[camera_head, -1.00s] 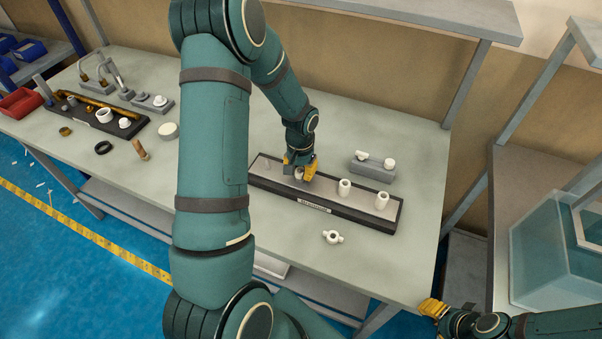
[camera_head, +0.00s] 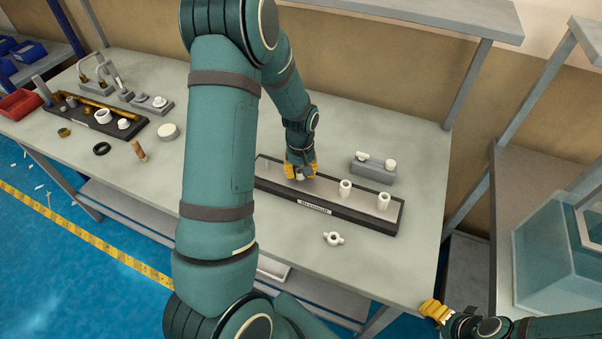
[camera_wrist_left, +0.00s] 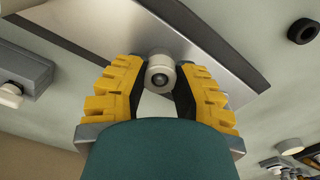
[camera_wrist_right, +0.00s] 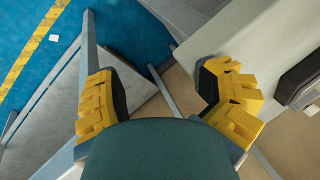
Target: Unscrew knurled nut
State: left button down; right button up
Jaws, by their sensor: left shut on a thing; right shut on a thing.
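A small white round part with a dark centre hole, apparently the knurled nut (camera_wrist_left: 160,75), is between my left fingertips (camera_wrist_left: 158,78). My left gripper (camera_head: 301,176) is shut on it, low over the left half of the long tray (camera_head: 362,213). In the head view the fingers mostly hide the part, and its knurling is too small to see. My right gripper (camera_head: 434,309) is at the table's front right corner, away from the tray. In the right wrist view its fingers (camera_wrist_right: 165,100) are wide apart with nothing visible held between them; one finger is bent near the table edge.
Two white cylinders (camera_head: 345,188) (camera_head: 383,201) stand on the tray's right half. A white winged part (camera_head: 334,239) lies in front. A grey block with white fittings (camera_head: 373,168) stands behind. Another dark tray (camera_head: 93,120) with parts is at the left.

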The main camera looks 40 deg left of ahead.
pick_arm(q)
jog(key=n, duration=0.3)
jog(key=shift+s, duration=0.15)
jog(key=shift+f+n+p, duration=0.15)
jog(key=shift+n+p, duration=0.15)
jog(key=shift+n, duration=0.3)
jog(key=n+p, duration=0.1)
jog(key=n, duration=0.2)
jog(key=shift+n, duration=0.3)
jog(key=shift+n+p, duration=0.45)
jog(key=shift+n, duration=0.25)
jog(key=n+p, duration=0.1)
jog(key=n, duration=0.1)
jog(key=shift+n, duration=0.4)
jog(key=shift+n+p, duration=0.65)
jog(key=shift+n, duration=0.45)
